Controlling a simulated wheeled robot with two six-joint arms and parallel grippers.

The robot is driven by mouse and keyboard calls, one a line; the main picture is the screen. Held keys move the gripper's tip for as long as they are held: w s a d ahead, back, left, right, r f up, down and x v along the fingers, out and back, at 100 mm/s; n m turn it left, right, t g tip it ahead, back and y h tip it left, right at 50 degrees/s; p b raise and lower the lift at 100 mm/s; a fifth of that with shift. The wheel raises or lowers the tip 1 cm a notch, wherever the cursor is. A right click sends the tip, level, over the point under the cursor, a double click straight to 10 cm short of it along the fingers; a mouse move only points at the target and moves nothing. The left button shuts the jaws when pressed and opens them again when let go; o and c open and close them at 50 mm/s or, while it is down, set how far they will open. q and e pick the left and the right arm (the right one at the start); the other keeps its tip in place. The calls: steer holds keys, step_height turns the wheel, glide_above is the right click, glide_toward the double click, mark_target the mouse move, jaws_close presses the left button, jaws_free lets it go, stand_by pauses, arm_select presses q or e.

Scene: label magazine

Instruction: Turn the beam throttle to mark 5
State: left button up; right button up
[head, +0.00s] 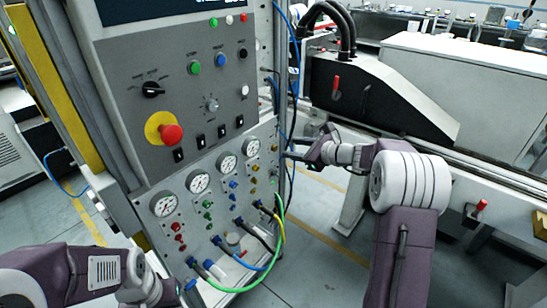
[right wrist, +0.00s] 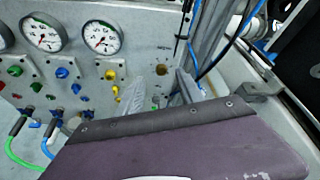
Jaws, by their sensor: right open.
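I cannot tell for sure which control is the beam throttle. A small grey knob (head: 211,104) with fine marks around it sits on the upper panel, right of the red emergency button; its setting is too small to read. My right gripper (head: 299,156) is open and empty beside the right edge of the lower gauge panel, pointing left. In the right wrist view, its two grey fingers (right wrist: 168,88) stand apart in front of the panel's right part, hiding some of it. My left arm comes in at lower left; its gripper (head: 172,291) is unclear at the bottom.
The lower panel carries several gauges (head: 198,181) and coloured knobs, with yellow knobs (right wrist: 111,75) close left of my right fingers. Green, yellow and blue cables (head: 281,215) hang below. A red emergency button (head: 172,134) protrudes. Blue hoses run along the cabinet's right edge.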

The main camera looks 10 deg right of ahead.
mark_target(276, 148)
steer(key=shift+h, duration=0.3)
steer(key=x, duration=0.5)
steer(key=f+x, duration=0.1)
steer(key=x, duration=0.2)
steer(key=shift+d+f, duration=0.15)
steer(key=shift+d, duration=0.05)
steer(key=shift+c, duration=0.3)
jaws_close()
